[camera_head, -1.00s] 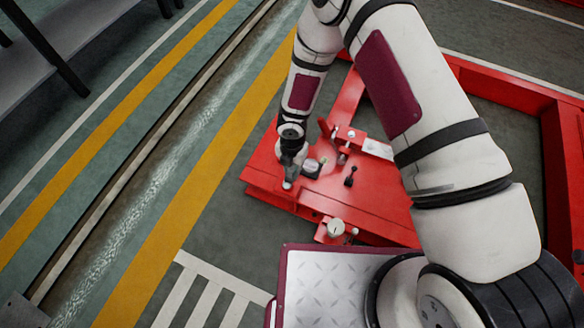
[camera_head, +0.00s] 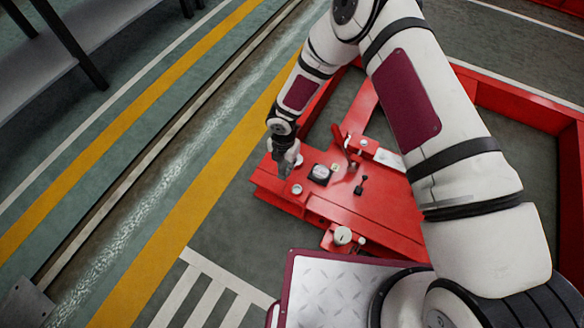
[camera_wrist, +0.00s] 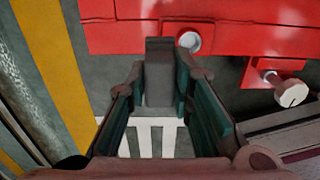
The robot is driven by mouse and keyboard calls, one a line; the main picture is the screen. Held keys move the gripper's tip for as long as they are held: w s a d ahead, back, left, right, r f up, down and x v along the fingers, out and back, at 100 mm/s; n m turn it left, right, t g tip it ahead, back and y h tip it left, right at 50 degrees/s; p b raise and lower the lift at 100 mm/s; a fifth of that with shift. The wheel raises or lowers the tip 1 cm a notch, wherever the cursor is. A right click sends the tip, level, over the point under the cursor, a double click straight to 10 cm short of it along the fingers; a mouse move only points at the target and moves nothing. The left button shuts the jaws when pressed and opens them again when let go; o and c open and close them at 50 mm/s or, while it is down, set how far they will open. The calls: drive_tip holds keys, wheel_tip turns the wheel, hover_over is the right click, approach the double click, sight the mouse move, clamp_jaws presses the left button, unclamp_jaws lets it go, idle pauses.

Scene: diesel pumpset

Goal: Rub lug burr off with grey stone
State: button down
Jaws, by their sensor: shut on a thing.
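My gripper (camera_wrist: 158,100) is shut on the grey stone (camera_wrist: 158,72), a dull grey block whose far end sticks out past the fingers in the wrist view. In the head view my gripper (camera_head: 284,168) is over the left end of the red frame (camera_head: 330,205); the stone cannot be told apart there. A small round silver-white fitting (camera_wrist: 189,41) shows just beyond the stone's end, on the red frame; it also shows in the head view (camera_head: 297,189), right of and below my gripper. I cannot make out which part is the lug, nor any burr.
A dark box with a light face (camera_head: 320,174) and a small black piece (camera_head: 360,185) sit on the red frame. A red lever (camera_head: 338,138) stands behind them. A white round knob (camera_head: 343,235) juts from the frame's front edge.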

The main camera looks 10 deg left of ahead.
drive_tip(key=a, duration=0.1)
drive_tip(key=w+a+b, duration=0.1)
drive_tip(key=a, duration=0.1)
drive_tip(key=w+a+b, duration=0.1)
drive_tip(key=a, duration=0.1)
drive_tip(key=shift+a, duration=0.15)
idle(0.3)
